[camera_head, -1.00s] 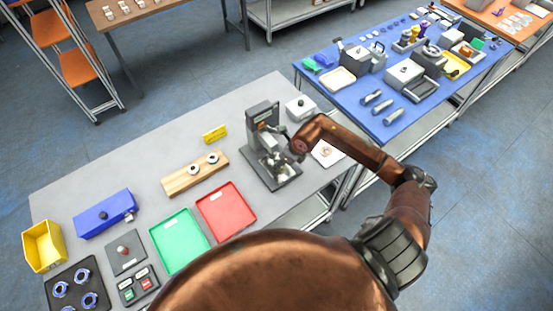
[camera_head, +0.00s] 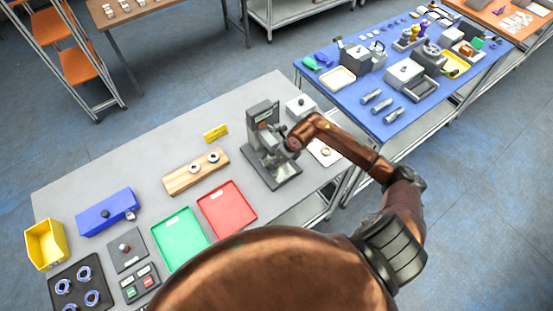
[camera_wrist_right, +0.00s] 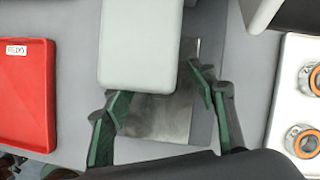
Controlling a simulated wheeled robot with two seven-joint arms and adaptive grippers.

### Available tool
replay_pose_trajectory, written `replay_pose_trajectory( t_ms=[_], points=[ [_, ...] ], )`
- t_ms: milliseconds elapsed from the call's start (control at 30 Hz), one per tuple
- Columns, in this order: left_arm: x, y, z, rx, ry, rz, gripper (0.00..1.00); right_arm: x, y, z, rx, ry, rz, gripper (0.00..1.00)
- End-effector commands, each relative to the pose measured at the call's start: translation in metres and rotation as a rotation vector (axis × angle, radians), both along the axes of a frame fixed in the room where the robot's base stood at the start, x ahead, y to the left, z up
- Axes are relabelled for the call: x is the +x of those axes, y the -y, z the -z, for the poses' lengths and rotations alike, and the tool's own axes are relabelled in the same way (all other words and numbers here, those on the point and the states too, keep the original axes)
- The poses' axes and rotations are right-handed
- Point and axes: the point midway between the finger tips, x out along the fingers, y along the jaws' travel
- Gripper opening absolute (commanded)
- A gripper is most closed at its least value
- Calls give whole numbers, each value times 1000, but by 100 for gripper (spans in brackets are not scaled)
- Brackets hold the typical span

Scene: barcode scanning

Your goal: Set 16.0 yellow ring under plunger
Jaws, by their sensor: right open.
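The grey press (camera_head: 262,122) stands near the table's right end, its flat base plate (camera_head: 284,173) in front. In the right wrist view, a pale block (camera_wrist_right: 140,45), likely the press's upper part, overhangs the metal base plate (camera_wrist_right: 165,128). The plunger tip is hidden. I cannot make out a yellow ring on the base. Two orange-toned rings, one upper (camera_wrist_right: 314,80) and one lower (camera_wrist_right: 302,140), lie on a white tray (camera_wrist_right: 285,90). My left gripper is not in view.
A red tray (camera_head: 227,208) and a green tray (camera_head: 180,240) lie left of the press. A wooden block (camera_head: 182,181) holds two dark-centred rings. A white box (camera_head: 300,107) stands behind the press. The grey table between the press and wooden block is clear.

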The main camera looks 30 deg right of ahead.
Motion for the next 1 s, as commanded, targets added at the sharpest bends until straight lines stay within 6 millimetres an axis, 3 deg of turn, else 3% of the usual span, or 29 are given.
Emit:
replay_pose_trajectory(
  t_ms=[267,700,1000],
  points=[
    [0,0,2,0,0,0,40,-3,2,-12,-2,3,-1,52],
    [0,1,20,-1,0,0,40,-34,16,-90,-3,2,-2,52],
    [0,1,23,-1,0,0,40,-42,18,-112,0,0,0,52]
  ],
)
